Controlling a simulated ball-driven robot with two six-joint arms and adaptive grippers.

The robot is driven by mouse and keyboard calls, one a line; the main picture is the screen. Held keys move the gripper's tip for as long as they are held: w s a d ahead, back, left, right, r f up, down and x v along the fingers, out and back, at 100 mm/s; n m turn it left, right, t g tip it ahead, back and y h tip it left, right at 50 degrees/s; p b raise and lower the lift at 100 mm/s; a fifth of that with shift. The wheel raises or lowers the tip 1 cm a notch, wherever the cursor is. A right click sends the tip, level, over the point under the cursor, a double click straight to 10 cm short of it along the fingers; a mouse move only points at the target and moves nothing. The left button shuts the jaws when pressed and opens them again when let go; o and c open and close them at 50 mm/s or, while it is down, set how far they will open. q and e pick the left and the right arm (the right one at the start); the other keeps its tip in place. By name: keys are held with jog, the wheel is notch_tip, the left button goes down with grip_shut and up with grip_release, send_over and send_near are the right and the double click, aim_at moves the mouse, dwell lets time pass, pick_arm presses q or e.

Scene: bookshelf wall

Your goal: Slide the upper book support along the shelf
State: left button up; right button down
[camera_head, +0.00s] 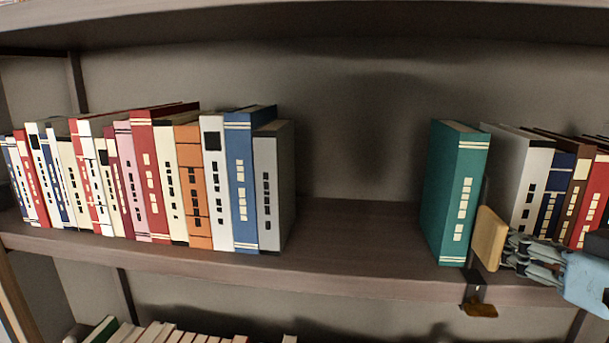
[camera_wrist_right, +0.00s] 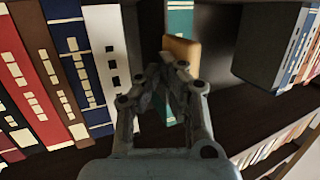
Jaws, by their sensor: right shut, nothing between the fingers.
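The upper book support stands at the shelf's front edge, just right of the green book (camera_head: 455,195). Its tan block (camera_head: 490,238) faces outward, and a dark clip (camera_head: 476,283) with a brown end hangs over the edge below. My right gripper (camera_head: 506,250) comes in from the right, shut and empty, its fingertips at the right side of the tan block. In the right wrist view the tan block (camera_wrist_right: 182,50) shows just past the shut fingertips (camera_wrist_right: 172,75); I cannot tell whether they touch. Fingers partly hide the support. My left gripper is not in view.
A row of books (camera_head: 190,185) fills the left, ending at a grey book (camera_head: 272,190). Between it and the green book the shelf (camera_head: 350,225) is bare. A white book (camera_head: 522,180) and several others stand behind my right gripper. More books line the lower shelf.

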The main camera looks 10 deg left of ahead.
jog(key=shift+a, duration=0.35)
jog(key=shift+a, duration=3.6)
